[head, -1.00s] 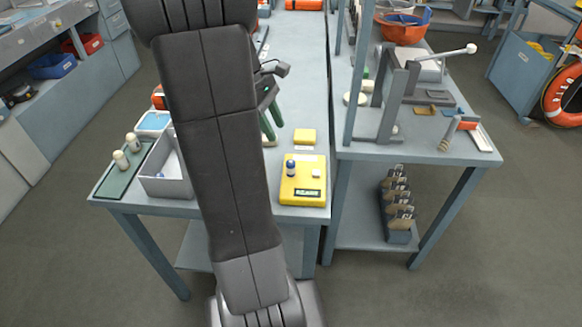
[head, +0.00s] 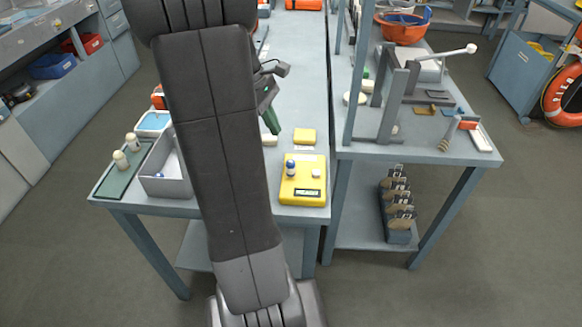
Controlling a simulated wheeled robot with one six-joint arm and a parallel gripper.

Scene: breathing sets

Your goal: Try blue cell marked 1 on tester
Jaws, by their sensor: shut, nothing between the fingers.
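My gripper (head: 274,130) has green fingers, which are together and empty. It is behind the tester in the picture and apart from the cell. My own arm hides part of the table to the left of the tester.
Two cream cells (head: 121,160) stand on a green mat (head: 112,184) at the left. A grey open bin (head: 165,187) is beside them. A yellow block (head: 305,136) lies behind the tester. A grey press frame (head: 391,110) stands on the right table.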

